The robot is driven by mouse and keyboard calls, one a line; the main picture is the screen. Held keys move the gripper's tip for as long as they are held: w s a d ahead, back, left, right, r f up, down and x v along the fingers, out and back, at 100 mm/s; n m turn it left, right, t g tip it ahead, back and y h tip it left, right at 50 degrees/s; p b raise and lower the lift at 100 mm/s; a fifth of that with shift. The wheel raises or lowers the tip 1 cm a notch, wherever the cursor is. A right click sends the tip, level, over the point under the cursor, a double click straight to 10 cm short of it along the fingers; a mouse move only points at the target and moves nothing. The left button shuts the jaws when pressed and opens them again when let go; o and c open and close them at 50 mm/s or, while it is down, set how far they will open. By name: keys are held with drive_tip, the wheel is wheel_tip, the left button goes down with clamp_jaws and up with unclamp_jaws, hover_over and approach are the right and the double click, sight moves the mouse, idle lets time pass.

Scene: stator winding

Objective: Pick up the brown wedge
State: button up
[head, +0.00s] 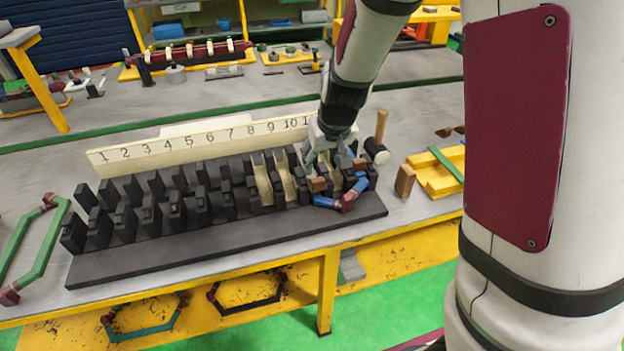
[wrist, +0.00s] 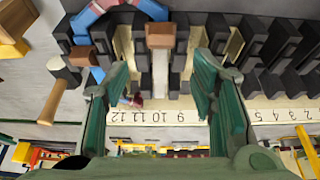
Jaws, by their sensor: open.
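A small brown wedge (head: 317,184) sits at the front end of a slot in the black stator block (head: 230,240), toward its right end. In the wrist view the brown wedge (wrist: 160,36) shows ahead of my fingers, roughly centred between them. My gripper (head: 322,160) is low over the slots, just behind the wedge, and open. In the wrist view my gripper (wrist: 161,72) has its two green fingers wide apart with nothing held between them. The slot floor under the wedge is partly hidden.
A blue coil (head: 327,202) with brown corners lies over the right-end slots. A mallet (head: 378,150) stands close to my gripper's right. Another brown block (head: 405,180) is beside yellow blocks (head: 435,178). A white numbered strip (head: 190,146) runs behind the slots.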

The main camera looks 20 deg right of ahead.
sight(317, 178)
drive_tip(key=x, duration=0.9)
drive_tip(key=shift+f, duration=0.1)
drive_tip(key=shift+c, duration=0.6)
drive_tip(key=c, duration=1.1)
drive_tip(key=shift+a, duration=0.1)
